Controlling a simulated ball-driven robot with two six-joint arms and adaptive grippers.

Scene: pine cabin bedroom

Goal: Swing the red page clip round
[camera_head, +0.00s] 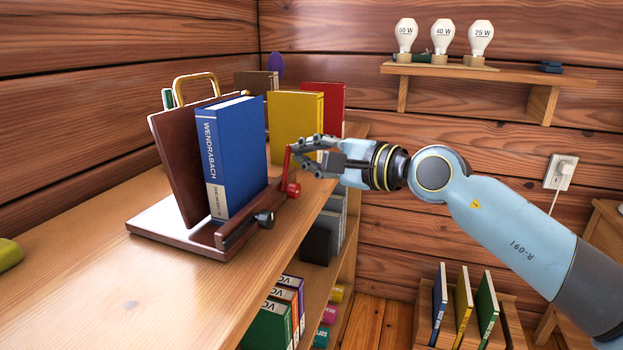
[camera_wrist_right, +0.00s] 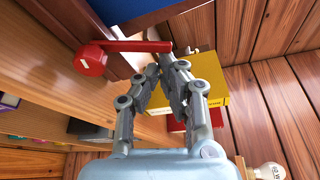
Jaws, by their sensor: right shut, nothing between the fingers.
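The red page clip (camera_head: 287,168) is on the right part of the front ledge of a brown wooden book stand (camera_head: 165,228). Its lever points upward from a round red knob. In the right wrist view the clip (camera_wrist_right: 135,46) shows its knob at left and its lever stretching right. A blue book (camera_head: 236,155) stands upright on the stand. My right gripper (camera_head: 303,148) is shut and empty, its fingertips close to the lever's free end; I cannot tell whether they touch it. It also shows in the right wrist view (camera_wrist_right: 163,68). My left gripper is out of view.
A dark clip (camera_head: 265,217) sits on the ledge's left part. A yellow book (camera_head: 296,115) and a red book (camera_head: 334,98) stand behind on the shelf top (camera_head: 90,285). Bulbs stand on a wall shelf (camera_head: 500,72). The shelf top at front left is mostly clear.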

